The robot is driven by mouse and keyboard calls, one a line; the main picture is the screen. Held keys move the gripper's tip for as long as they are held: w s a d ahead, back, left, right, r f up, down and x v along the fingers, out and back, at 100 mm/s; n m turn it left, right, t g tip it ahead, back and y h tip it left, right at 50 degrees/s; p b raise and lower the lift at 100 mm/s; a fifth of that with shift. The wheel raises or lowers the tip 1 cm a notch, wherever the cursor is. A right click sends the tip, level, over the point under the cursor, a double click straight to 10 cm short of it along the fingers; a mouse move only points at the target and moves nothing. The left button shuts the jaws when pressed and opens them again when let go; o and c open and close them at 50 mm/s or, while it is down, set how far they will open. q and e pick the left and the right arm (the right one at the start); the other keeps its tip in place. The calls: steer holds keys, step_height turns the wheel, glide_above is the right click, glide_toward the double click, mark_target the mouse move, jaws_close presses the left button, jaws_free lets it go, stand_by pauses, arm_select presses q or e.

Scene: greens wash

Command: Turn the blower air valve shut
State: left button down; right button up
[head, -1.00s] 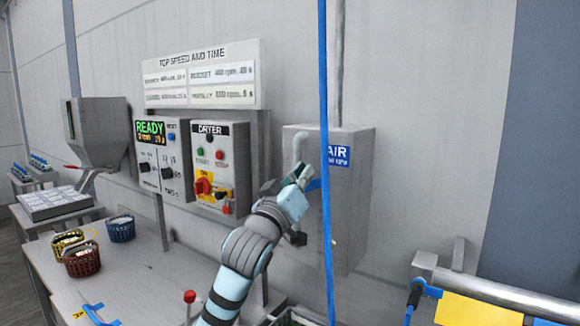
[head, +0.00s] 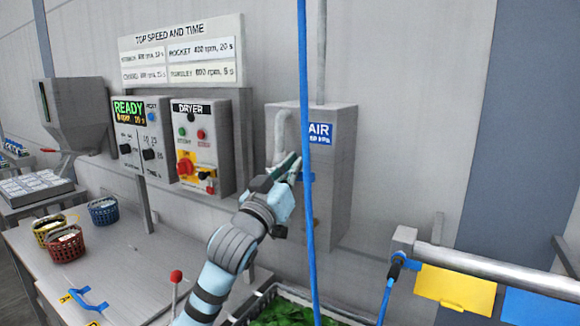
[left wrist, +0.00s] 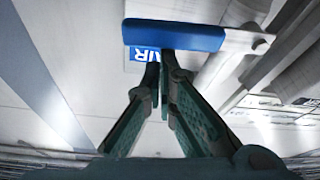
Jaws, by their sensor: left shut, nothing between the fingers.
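The blower air valve is on a grey wall box (head: 335,190) with a blue AIR label (head: 320,133). Its blue handle (left wrist: 173,36) lies across the top of the left wrist view, with a pale metal arm on its right. In the head view only a small blue bit of it shows beside the fingers, partly behind the hose. My left gripper (head: 291,166) is at the front of the box, shut and empty. In the left wrist view its fingertips (left wrist: 158,62) meet just below the handle; I cannot tell if they touch it. My right gripper is not in view.
A blue hose (head: 304,80) hangs in front of the box. The dryer panel (head: 203,147) and READY panel (head: 140,135) are to the left. A crate of greens (head: 270,312) stands below. A rail with a yellow sheet (head: 455,287) is at right. Baskets (head: 65,245) stand on the table.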

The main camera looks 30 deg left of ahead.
arm_select(q)
step_height(320, 180, up, 4)
steer(key=p, duration=0.5)
steer(key=a+b+v, duration=0.1)
steer(key=b+v, duration=0.4)
steer(key=v, duration=0.5)
steer(key=shift+f, duration=0.1)
